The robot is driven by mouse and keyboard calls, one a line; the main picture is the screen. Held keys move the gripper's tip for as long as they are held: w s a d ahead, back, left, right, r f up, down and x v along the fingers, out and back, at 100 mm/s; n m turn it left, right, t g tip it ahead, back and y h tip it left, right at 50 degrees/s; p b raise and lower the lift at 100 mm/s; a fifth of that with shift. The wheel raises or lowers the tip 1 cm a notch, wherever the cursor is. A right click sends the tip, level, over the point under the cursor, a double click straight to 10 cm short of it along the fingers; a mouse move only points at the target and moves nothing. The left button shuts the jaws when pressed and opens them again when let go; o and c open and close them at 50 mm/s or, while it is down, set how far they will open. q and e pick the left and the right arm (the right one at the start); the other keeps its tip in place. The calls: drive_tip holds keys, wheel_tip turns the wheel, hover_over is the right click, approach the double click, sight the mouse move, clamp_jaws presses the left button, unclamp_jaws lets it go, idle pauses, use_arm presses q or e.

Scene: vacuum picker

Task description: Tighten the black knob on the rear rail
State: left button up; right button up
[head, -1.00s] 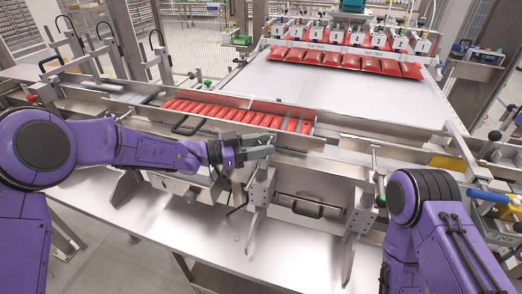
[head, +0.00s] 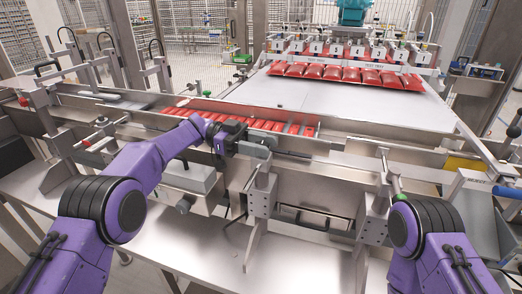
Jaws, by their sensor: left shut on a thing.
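My left gripper (head: 262,148) reaches in from the left, fingers pointing right, at the long metal rails (head: 345,152) in front of the red packs. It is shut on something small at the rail. This is likely the black knob, but the fingers hide it and I cannot make out its shape. I cannot tell how far it is screwed in. My right arm shows only as a purple link at the lower right. My right gripper is not in view.
Red packs (head: 270,125) lie in a row in the channel behind the gripper. More red packs (head: 345,74) hang under the picker head (head: 350,50) over the white belt (head: 345,100). A metal bracket (head: 260,190) stands just below the gripper. The steel table (head: 190,235) is bare in front.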

use_arm(q)
drive_tip(key=shift+r+g, duration=0.3)
drive_tip(key=shift+r, duration=0.1)
drive_tip(key=o, duration=0.9)
drive_tip(key=shift+c, duration=0.2)
drive_tip(key=shift+o, duration=0.4)
drive_tip(key=shift+f, duration=0.1)
